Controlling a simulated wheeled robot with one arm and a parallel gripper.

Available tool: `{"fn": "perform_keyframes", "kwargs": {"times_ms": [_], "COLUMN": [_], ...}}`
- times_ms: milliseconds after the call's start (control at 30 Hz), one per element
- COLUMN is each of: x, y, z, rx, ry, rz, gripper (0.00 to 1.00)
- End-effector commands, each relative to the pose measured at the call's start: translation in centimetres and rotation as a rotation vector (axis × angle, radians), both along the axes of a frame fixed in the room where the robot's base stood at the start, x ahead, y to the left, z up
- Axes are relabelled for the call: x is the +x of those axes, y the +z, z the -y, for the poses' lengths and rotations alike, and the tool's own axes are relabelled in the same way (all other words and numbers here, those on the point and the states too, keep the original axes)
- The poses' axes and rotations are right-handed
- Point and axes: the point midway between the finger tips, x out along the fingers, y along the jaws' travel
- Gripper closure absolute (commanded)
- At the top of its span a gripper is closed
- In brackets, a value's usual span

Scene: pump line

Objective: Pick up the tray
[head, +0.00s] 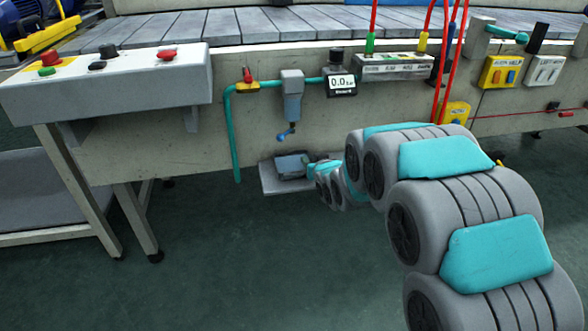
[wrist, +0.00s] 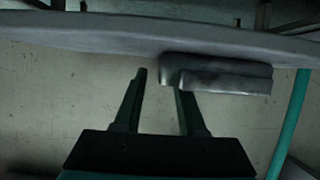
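The tray appears as a flat light grey plate (head: 278,187) low in front of the beige line wall in the head view, partly hidden by my gripper (head: 291,165). In the wrist view, a long grey band across the top looks like the tray (wrist: 90,32). A grey block with a stepped left end (wrist: 225,78) adjoins it, perhaps its grip. My gripper (wrist: 160,82) is open there, with nothing seen between its fingers. The right fingertip overlaps the block's left end; I cannot tell if they touch. The left finger is apart from it.
A teal pipe (head: 234,135) runs down left of the gripper; it also shows at right in the wrist view (wrist: 293,110). A grey device with a blue tip (head: 291,98) hangs above. A control table (head: 110,85) stands left. The floor in front is clear.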

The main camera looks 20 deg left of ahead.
Motion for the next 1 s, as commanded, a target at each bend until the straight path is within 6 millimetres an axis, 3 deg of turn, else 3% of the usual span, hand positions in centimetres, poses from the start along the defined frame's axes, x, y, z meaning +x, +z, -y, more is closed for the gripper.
{"fn": "perform_keyframes", "kwargs": {"times_ms": [300, 667, 1000], "x": [0.65, 0.63, 0.63], "y": [-0.47, -0.46, -0.46], "z": [-0.37, -0.36, -0.36], "rx": [-0.002, -0.002, -0.002], "ry": [0.0, 0.0, 0.0], "rz": [-0.003, -0.003, -0.003], "gripper": [0.6, 0.99, 1.0]}}
